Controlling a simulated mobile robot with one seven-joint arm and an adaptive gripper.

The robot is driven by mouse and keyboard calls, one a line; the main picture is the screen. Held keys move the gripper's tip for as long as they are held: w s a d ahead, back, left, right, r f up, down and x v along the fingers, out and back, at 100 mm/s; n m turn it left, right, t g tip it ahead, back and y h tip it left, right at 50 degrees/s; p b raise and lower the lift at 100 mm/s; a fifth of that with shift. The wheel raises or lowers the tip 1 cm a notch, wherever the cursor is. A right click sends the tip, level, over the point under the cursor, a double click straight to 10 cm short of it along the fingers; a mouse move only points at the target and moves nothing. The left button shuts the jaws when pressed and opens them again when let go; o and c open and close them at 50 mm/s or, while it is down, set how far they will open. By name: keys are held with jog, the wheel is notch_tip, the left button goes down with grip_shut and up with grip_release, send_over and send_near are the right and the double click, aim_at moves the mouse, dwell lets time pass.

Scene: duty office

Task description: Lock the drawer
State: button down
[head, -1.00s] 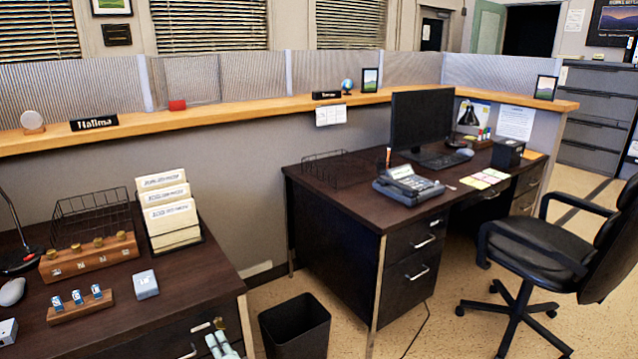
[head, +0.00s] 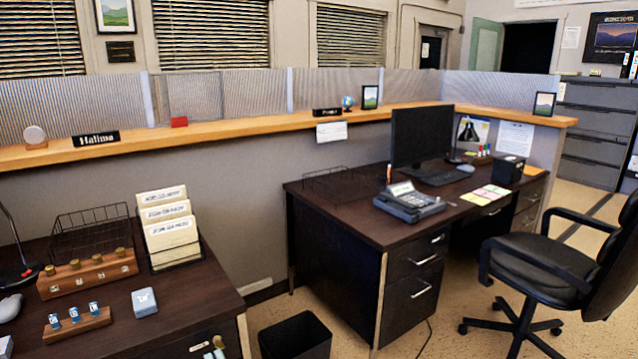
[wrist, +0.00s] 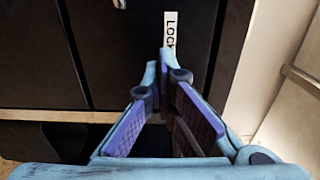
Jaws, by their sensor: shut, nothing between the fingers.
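The near-left desk's dark drawer front (head: 185,348) shows at the bottom of the head view, mostly cut off by the frame. A brass-coloured piece (head: 217,340) shows at its right end, beside a small pale label. In the wrist view the dark front (wrist: 120,50) carries a white label reading LOCK (wrist: 170,30), turned sideways. My gripper (wrist: 165,72) is shut and empty, its fingertips just below that label in the picture. The lock itself is hidden or too dark to make out there, and I cannot tell whether the fingertips touch it. My gripper's tip also shows in the head view (head: 214,353).
On the desk are a wooden block with brass knobs (head: 88,274), a small block with blue-and-white pieces (head: 77,325), a file holder (head: 170,230) and a wire tray (head: 90,235). A black bin (head: 296,336) stands on the floor right of the desk.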

jog(key=shift+w+d+r, duration=0.15)
jog(key=shift+w+r, duration=0.05)
jog(key=shift+r, duration=0.2)
jog(key=shift+w+d+r, duration=0.1)
jog(key=shift+w+r, duration=0.05)
jog(key=shift+r, duration=0.25)
jog(key=shift+d+r+p, duration=0.1)
jog(key=shift+r+p, duration=0.6)
jog(key=shift+r, duration=0.15)
jog(key=shift+a+f, duration=0.2)
jog(key=shift+f, duration=0.05)
jog(key=shift+s+a, duration=0.1)
jog(key=shift+s+a+r+p, duration=0.15)
jog(key=shift+r+p, duration=0.05)
jog(key=shift+p, duration=0.2)
jog(key=v, duration=0.6)
jog(key=shift+b, duration=0.4)
jog(key=shift+f, duration=0.1)
